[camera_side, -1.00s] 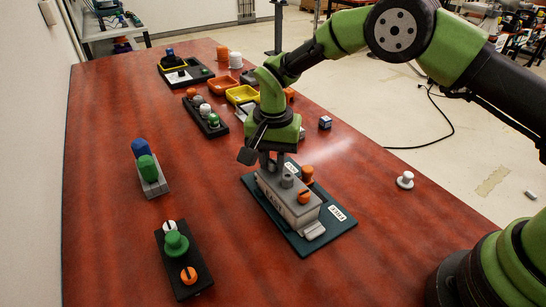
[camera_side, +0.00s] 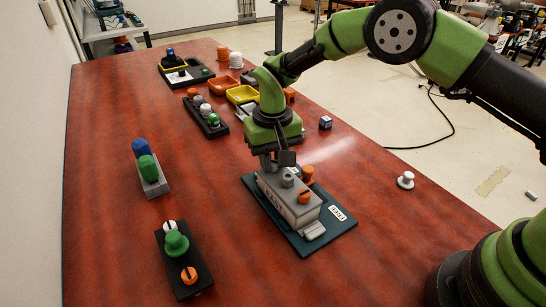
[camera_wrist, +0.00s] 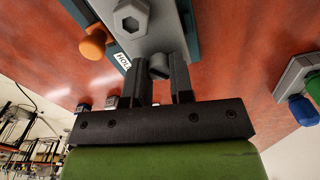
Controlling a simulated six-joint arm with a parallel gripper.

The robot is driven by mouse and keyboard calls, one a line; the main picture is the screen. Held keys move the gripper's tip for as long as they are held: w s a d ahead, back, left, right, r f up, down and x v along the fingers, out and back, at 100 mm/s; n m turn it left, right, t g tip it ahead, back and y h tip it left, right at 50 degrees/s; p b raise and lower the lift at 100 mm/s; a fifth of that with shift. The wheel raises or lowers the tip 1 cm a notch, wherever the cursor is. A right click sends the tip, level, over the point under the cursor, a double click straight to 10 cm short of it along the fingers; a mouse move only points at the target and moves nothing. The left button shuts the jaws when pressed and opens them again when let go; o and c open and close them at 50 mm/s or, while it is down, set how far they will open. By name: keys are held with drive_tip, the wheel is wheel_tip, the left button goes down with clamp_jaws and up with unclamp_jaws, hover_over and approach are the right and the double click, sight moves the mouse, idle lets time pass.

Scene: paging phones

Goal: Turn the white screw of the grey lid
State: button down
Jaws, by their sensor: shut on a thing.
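The grey lid (camera_side: 286,199) lies on its box on a dark plate (camera_side: 325,231). An orange slotted screw (camera_side: 304,197) sits at its near end and a grey hexagonal knob (camera_side: 288,180) in its middle. My gripper (camera_side: 268,163) points down at the lid's far end. In the wrist view its two fingers (camera_wrist: 158,74) are shut on a short round screw head (camera_wrist: 159,63), which looks grey in shadow. I take it for the white screw; the side view hides it. The hexagonal knob also shows in the wrist view (camera_wrist: 131,18).
An orange peg (camera_side: 307,174) stands on the plate right of the lid. A block with a green knob (camera_side: 176,243) is at the near left, a blue and green pair (camera_side: 146,163) behind it. A white knob (camera_side: 405,180) stands at the right.

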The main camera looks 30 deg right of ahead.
drive_tip(key=n, duration=0.5)
drive_tip(key=shift+n, duration=0.4)
drive_tip(key=n, duration=0.5)
drive_tip(key=shift+a, duration=0.1)
drive_tip(key=shift+n, duration=0.3)
drive_tip(key=c, duration=1)
unclamp_jaws()
drive_tip(key=shift+r, duration=0.1)
wheel_tip(320, 180, up, 10)
drive_tip(key=shift+f, duration=0.15)
